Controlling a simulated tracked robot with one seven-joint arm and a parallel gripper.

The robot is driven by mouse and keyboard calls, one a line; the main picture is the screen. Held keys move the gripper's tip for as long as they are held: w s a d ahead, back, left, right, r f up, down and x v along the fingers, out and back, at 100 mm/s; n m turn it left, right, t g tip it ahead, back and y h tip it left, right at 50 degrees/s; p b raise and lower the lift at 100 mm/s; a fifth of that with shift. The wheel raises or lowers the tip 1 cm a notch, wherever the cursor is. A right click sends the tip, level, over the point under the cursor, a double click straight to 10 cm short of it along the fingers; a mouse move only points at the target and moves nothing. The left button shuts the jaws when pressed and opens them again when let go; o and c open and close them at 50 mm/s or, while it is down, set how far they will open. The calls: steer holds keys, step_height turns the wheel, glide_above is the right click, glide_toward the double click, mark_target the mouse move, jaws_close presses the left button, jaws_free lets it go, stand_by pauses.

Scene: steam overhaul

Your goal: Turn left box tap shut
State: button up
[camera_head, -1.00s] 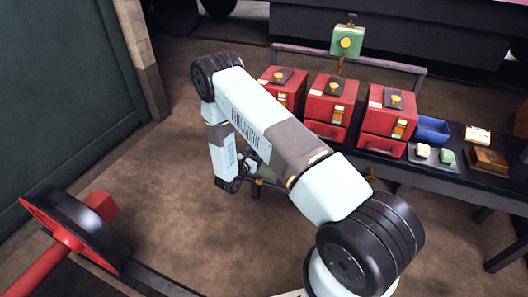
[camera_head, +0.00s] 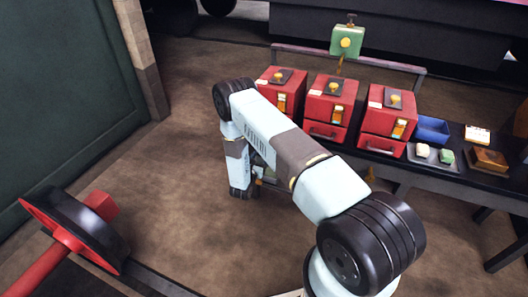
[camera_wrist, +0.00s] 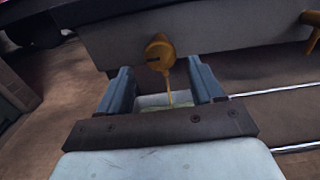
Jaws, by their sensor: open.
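The left red box (camera_head: 284,88) stands at the left end of the dark bench, beside two similar red boxes. In the wrist view, a brass tap (camera_wrist: 160,50) sticks out of a pale grey face, straight ahead of my gripper. A thin yellow strand hangs below the tap; I cannot tell whether it is liquid or a lever. My gripper (camera_wrist: 160,76) is open, its two blue-grey fingers apart on either side below the tap, with nothing clasped. In the head view, my arm hides most of the gripper and this tap.
Another brass tap (camera_wrist: 312,35) is at the right edge of the wrist view. A pale container (camera_wrist: 152,100) shows between the fingers. The blue tray (camera_head: 432,130) stands right of the boxes. A red and black wheel-like object (camera_head: 75,230) lies left; brown floor between is clear.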

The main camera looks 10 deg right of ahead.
steer(key=shift+x, duration=2.85)
steer(key=shift+c, duration=0.5)
